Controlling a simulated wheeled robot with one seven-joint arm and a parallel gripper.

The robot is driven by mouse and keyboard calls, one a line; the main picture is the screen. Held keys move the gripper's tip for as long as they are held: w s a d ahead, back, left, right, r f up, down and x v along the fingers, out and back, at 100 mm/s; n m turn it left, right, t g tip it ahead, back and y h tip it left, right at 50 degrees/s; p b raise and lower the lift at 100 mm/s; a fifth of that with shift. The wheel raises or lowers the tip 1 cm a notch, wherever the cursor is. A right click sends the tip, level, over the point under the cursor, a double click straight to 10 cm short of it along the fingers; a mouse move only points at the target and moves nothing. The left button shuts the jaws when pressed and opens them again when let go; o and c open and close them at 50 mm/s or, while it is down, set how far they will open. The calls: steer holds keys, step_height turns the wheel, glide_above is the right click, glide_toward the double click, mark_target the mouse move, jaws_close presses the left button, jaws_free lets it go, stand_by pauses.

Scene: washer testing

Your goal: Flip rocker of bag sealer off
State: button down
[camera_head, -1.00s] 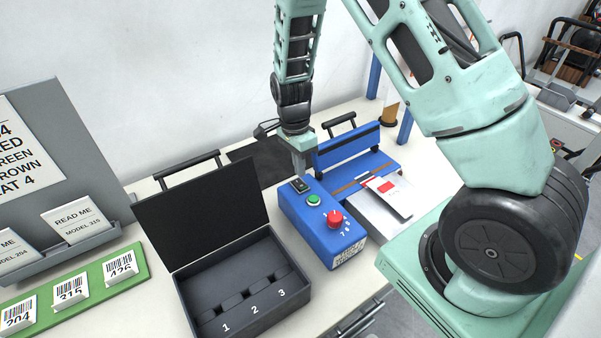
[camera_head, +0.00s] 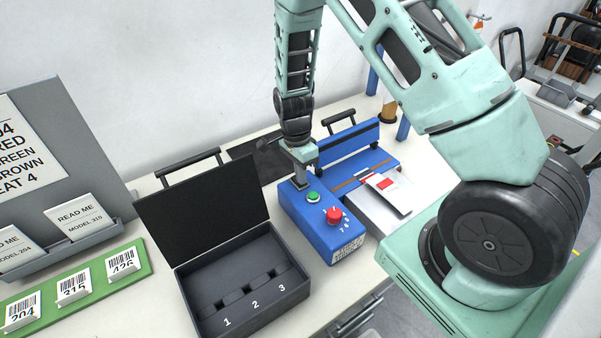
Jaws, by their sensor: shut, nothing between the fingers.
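The blue bag sealer (camera_head: 318,237) stands on the white bench right of the black case. Its top carries a green button (camera_head: 314,197) and a red knob (camera_head: 333,214). The black rocker at the far-left end of its top is now covered by my gripper. My gripper (camera_head: 300,184) points down, shut and empty, with its tips at the rocker's place. I cannot tell whether they touch it, nor which way the rocker is tilted. The sealer's blue sealing bar (camera_head: 347,148) is behind, with a white and red packet (camera_head: 385,184) in front of it.
An open black case (camera_head: 293,301) with slots numbered 1, 2, 3 stands left of the sealer. A green board (camera_head: 135,274) with barcode cards and a grey sign stand (camera_head: 88,150) are farther left. My arm reaches over the sealer from the right.

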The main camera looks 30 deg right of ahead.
steer(key=shift+f, duration=0.15)
steer(key=shift+w, duration=0.8)
steer(key=shift+r+p, duration=0.2)
steer(key=shift+p, duration=0.1)
